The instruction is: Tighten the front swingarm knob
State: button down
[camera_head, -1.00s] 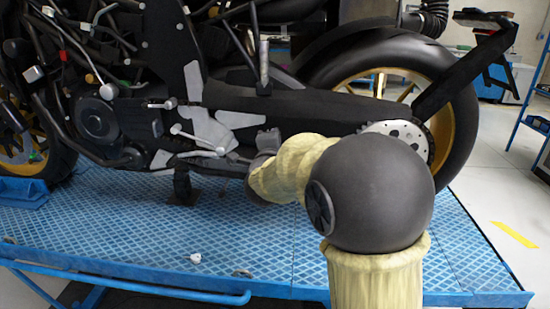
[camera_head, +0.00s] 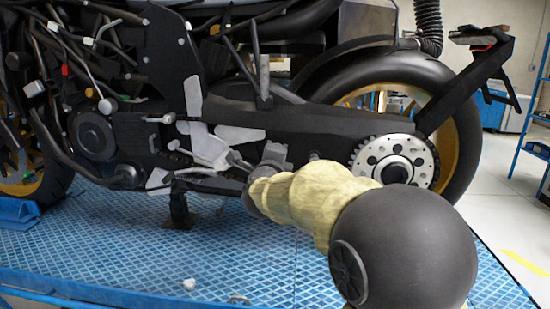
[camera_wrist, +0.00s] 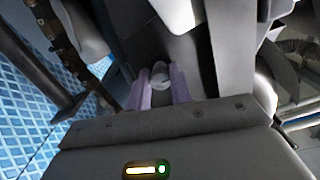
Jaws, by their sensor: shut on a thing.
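The motorcycle's black swingarm (camera_head: 325,122) runs from the frame back to the rear wheel. My gripper (camera_head: 273,158) is at the front part of the swingarm in the head view, low on its near side. The knob's sides are partly covered by the fingers. In the head view the gripped knob cannot be made out behind my gripper. A small dark stud (camera_head: 314,157) shows farther back, apart from my gripper.
The motorcycle stands on a blue patterned lift platform (camera_head: 120,240). The rear wheel (camera_head: 463,120) and toothed sprocket (camera_head: 385,150) are right of my gripper. Footpeg and lever parts (camera_head: 205,148) lie close on its left. A small white piece (camera_head: 188,284) lies on the platform.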

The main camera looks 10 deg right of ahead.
jog(key=c, duration=1.3)
grip_release()
jog(key=shift+o, duration=0.2)
jog(key=v, duration=1.7)
jog(key=shift+s+p, duration=0.2)
jog(key=shift+p, duration=0.15)
